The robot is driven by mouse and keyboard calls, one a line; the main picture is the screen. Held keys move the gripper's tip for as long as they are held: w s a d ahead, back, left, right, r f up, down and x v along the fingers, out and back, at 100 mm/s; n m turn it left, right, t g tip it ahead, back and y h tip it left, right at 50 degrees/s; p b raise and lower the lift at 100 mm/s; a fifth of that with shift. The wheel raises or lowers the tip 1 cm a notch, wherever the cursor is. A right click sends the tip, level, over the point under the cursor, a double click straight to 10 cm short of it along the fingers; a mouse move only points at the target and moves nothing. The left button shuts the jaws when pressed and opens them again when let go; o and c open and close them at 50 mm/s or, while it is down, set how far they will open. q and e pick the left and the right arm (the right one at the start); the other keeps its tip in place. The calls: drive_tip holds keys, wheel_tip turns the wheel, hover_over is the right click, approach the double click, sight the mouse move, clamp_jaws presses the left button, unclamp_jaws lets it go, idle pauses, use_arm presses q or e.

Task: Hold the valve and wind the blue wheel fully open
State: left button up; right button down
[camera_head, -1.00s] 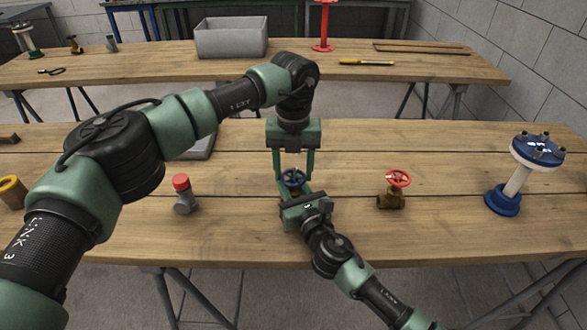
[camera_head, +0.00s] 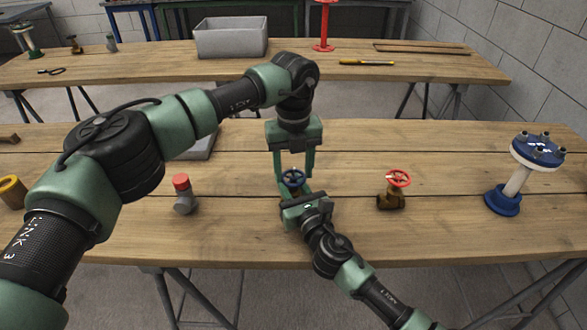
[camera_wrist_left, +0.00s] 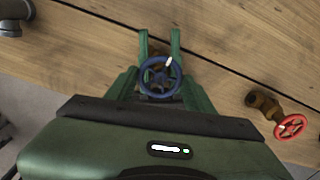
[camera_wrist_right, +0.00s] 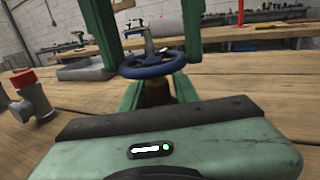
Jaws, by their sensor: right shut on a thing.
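The valve with the blue wheel (camera_head: 293,178) stands on the near bench, its brass body (camera_wrist_right: 157,94) largely hidden by my grippers. My right gripper (camera_head: 296,199) reaches in low from the front and is shut on the brass body below the wheel. My left gripper (camera_head: 293,172) points down from above, its fingers apart on either side of the wheel. The wheel (camera_wrist_left: 160,77) lies between the fingers in the left wrist view, with a pale mark on its rim. In the right wrist view the wheel (camera_wrist_right: 152,65) sits level; the left finger there shows a small gap to it.
A red-wheeled brass valve (camera_head: 393,189) stands to the right, and a blue-flanged white pipe piece (camera_head: 517,178) farther right. A grey fitting with a red cap (camera_head: 183,194) stands to the left. A grey tray lies partly behind my left arm. Bench between these is clear.

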use_arm(q)
drive_tip(key=o, duration=0.4)
use_arm(e)
drive_tip(key=shift+f, duration=0.15)
use_arm(q)
drive_tip(key=shift+r, duration=0.1)
use_arm(e)
drive_tip(key=c, duration=1)
unclamp_jaws()
use_arm(q)
wheel_tip(320, 180, up, 12)
use_arm(e)
drive_tip(key=shift+s, duration=0.1)
